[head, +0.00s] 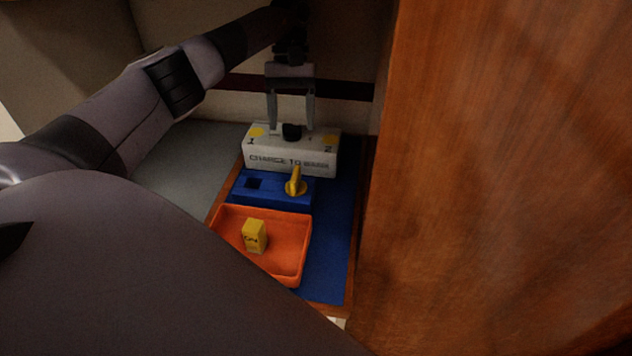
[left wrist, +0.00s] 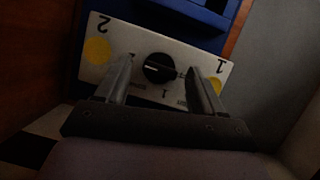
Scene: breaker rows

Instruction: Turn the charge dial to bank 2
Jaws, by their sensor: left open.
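The white charge box (head: 290,162) stands at the back of the blue mat, with "CHARGE TO" lettering on its front. Its black dial (head: 291,132) is on top, between a yellow spot by the 1 at left and one by the 2 at right. The left wrist view shows the dial (left wrist: 158,68) upside down, with 2 at left and 1 at right; a pale line on it seems to point toward the 1 side. My left gripper (head: 291,125) is open, pointing down, with one finger on each side of the dial. Contact cannot be told. My right gripper is not in view.
In front of the box are a blue block (head: 270,200) with a square hole and a yellow lever (head: 296,183). Nearer is an orange tray (head: 292,270) holding a yellow block (head: 254,237). A tall wooden panel (head: 500,180) closes the right side. Grey surface (head: 190,165) lies free at left.

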